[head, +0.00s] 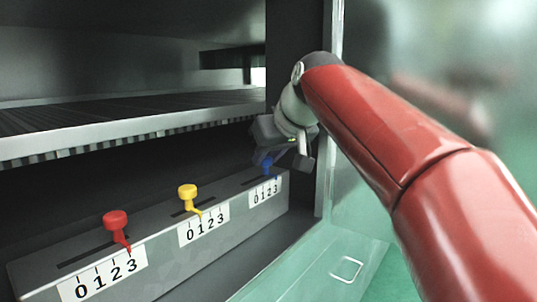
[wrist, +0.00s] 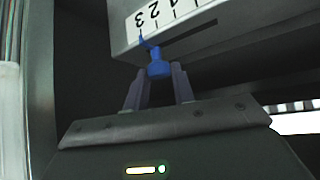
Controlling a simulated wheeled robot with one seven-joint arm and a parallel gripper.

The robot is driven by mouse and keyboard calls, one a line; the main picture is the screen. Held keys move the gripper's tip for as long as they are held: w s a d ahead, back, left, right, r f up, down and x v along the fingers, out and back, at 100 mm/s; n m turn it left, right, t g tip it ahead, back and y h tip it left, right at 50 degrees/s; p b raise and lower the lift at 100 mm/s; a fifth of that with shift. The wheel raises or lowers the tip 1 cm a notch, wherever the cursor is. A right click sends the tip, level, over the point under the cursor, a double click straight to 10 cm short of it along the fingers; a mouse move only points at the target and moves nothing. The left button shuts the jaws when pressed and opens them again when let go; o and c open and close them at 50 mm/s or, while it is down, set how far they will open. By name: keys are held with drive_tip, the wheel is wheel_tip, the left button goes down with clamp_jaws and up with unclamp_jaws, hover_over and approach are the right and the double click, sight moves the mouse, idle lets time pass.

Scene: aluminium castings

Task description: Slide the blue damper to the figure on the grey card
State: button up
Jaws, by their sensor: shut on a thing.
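The blue damper (head: 266,164) is a small knob with a pointer, at the far right end of the grey box, above a white scale marked 0 1 2 3 (head: 265,192). In the wrist view, the blue damper (wrist: 158,66) sits between the two fingers of my gripper (wrist: 159,80), which is shut on it. That scale (wrist: 158,16) appears upside down there, and the pointer tip lies by the 3. In the head view my gripper (head: 283,157) partly covers the knob. I see no grey card in these frames.
A red damper (head: 116,221) points near 3 on its scale, and a yellow damper (head: 188,191) points near the middle of its scale. A ribbed shelf (head: 120,120) overhangs the box (head: 200,245). A glassy door panel (head: 325,268) stands close at the right.

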sight(247, 186)
drive_tip(key=shift+s+a+b, duration=0.25)
drive_tip(key=shift+s+a, duration=0.75)
drive_tip(key=shift+s, duration=0.25)
drive_tip(key=shift+s+a+b, duration=0.2)
drive_tip(key=shift+s+a, duration=0.8)
drive_tip(key=shift+s, duration=0.25)
clamp_jaws()
drive_tip(key=o, duration=1)
unclamp_jaws()
drive_tip(key=shift+s+a, duration=0.1)
drive_tip(key=shift+s, duration=0.05)
drive_tip(key=shift+r, duration=0.15)
drive_tip(key=v, duration=0.7)
drive_tip(key=shift+s+r+p, duration=0.1)
drive_tip(key=shift+s+p, duration=0.1)
drive_tip(key=shift+p, duration=0.2)
